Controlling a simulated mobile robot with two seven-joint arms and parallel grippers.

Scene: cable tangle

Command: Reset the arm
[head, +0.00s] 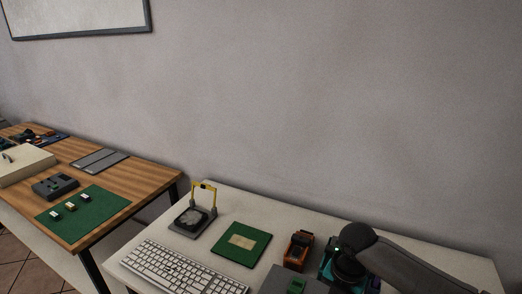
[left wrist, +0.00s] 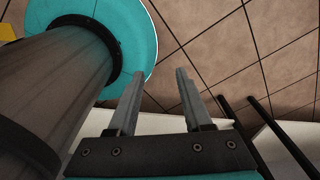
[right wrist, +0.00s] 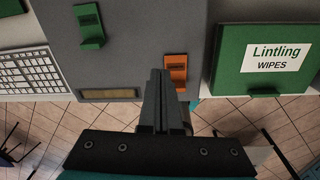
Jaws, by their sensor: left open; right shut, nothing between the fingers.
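My left gripper (left wrist: 160,74) shows in the left wrist view. Its two fingers are apart with nothing between them, above the tiled floor. My right gripper (right wrist: 164,74) shows in the right wrist view with its fingers together and nothing held. Its tips appear in front of a grey panel, just left of an orange part (right wrist: 176,72); I cannot tell whether they touch it. In the head view my right arm (head: 400,262) reaches in from the right over the white table, and its gripper is not clearly visible. My left arm is not in the head view.
The white table (head: 130,262) holds a keyboard (head: 180,268), a green mat (head: 241,244), a yellow-framed stand (head: 195,214) and an orange-black item (head: 299,249). A green Lintling wipes box (right wrist: 230,82) sits right of my right gripper. A wooden table (head: 145,176) stands left.

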